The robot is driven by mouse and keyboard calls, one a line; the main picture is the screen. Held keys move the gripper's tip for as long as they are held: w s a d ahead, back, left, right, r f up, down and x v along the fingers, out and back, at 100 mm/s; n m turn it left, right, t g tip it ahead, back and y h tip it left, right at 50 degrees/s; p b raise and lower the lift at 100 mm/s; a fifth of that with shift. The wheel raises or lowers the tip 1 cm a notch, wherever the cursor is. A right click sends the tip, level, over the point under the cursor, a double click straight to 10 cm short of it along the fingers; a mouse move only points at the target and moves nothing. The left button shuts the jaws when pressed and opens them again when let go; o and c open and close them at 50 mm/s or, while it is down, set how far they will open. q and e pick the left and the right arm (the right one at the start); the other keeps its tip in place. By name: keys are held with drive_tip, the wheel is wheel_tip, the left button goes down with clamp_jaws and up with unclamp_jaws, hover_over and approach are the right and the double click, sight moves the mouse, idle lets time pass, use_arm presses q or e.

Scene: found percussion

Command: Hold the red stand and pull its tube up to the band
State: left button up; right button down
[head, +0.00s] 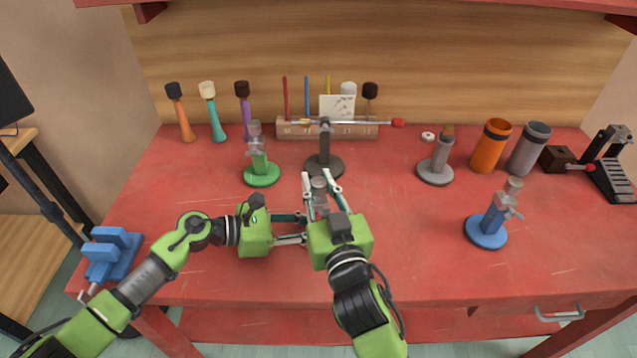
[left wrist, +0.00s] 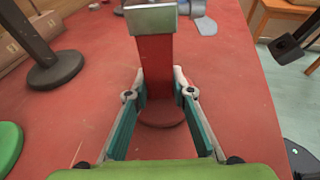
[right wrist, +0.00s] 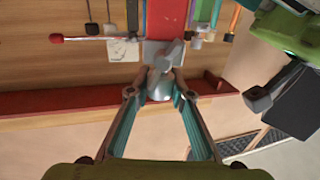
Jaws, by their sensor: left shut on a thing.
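The red stand stands near the front middle of the table, mostly hidden by my grippers in the head view. In the left wrist view its red post (left wrist: 155,65) rises from a round red base (left wrist: 161,112), with a grey clamp (left wrist: 151,18) on top. My left gripper (head: 306,228) is shut on the post from the left; its fingers (left wrist: 160,90) flank the post. The grey tube (head: 319,183) sits in the clamp. My right gripper (head: 319,177) has its fingertips on either side of the tube's end (right wrist: 160,88); contact is unclear. I cannot make out the band.
A dark stand (head: 324,165) with a horizontal rod stands just behind. A green stand (head: 261,175) is behind left; grey (head: 436,172) and blue (head: 487,232) stands are to the right. The front right table is clear.

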wheel_tip(320, 180, up, 9)
drive_tip(key=shift+d+f, duration=0.1)
drive_tip(key=shift+f, duration=0.1)
drive_tip(key=c, duration=1.8)
unclamp_jaws()
drive_tip(key=shift+f, duration=0.1)
drive_tip(key=v, duration=0.7)
drive_tip(key=shift+s, duration=0.25)
